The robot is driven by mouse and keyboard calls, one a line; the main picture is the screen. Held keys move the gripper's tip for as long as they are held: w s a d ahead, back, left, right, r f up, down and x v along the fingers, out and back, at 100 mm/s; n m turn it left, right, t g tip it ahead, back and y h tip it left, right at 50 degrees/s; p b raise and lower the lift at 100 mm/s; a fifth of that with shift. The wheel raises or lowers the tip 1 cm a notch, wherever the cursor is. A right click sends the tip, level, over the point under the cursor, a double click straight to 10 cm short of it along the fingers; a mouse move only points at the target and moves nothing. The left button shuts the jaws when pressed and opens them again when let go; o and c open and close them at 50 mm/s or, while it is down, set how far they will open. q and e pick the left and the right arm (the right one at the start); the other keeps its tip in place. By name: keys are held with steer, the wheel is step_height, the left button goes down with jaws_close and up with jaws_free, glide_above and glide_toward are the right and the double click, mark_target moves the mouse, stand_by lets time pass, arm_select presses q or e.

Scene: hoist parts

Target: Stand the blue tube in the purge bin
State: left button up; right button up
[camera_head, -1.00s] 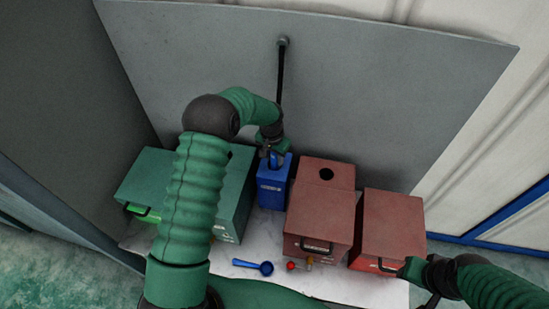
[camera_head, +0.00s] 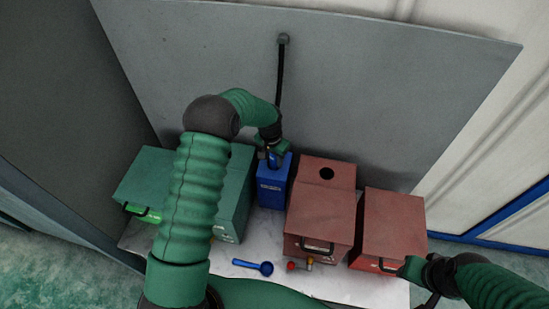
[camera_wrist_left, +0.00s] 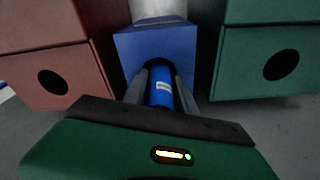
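The blue tube (camera_wrist_left: 162,92) is between the two fingers of my left gripper (camera_wrist_left: 162,78), which look shut on it; it has a small white label. In the head view, my left gripper (camera_head: 272,150) is over the open top of the narrow blue bin (camera_head: 271,190), and the tube (camera_head: 273,160) shows at the bin's mouth. The bin also shows in the wrist view (camera_wrist_left: 180,42). The tube's lower end and whether it touches the bin floor are hidden. My right gripper (camera_head: 408,268) is by the front of the right red box; its fingers are unclear.
A green box (camera_head: 232,195) stands left of the bin. Two red boxes, one holed (camera_head: 318,215) and one plain (camera_head: 393,225), stand to the right. A blue spoon-like piece (camera_head: 253,266) and small red and brass parts (camera_head: 299,265) lie in front. A grey panel (camera_head: 380,90) rises behind.

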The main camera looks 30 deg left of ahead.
arm_select(q)
steer(key=o, duration=0.5)
steer(key=shift+a, duration=0.1)
steer(key=shift+o, duration=0.2)
steer(key=shift+r, duration=0.45)
step_height(320, 180, up, 16)
steer(key=s, duration=0.2)
steer(key=s+d+f, duration=0.1)
steer(key=s+d, duration=0.2)
steer(key=s, duration=0.4)
steer(key=s+d+f, duration=0.1)
steer(key=s+d, duration=0.2)
steer(key=s, duration=0.4)
steer(key=s+d+f+t, duration=0.1)
steer(key=s+d, duration=0.2)
steer(key=s, duration=0.5)
steer(key=shift+f+n+b, duration=0.35)
steer(key=shift+f+n, duration=0.05)
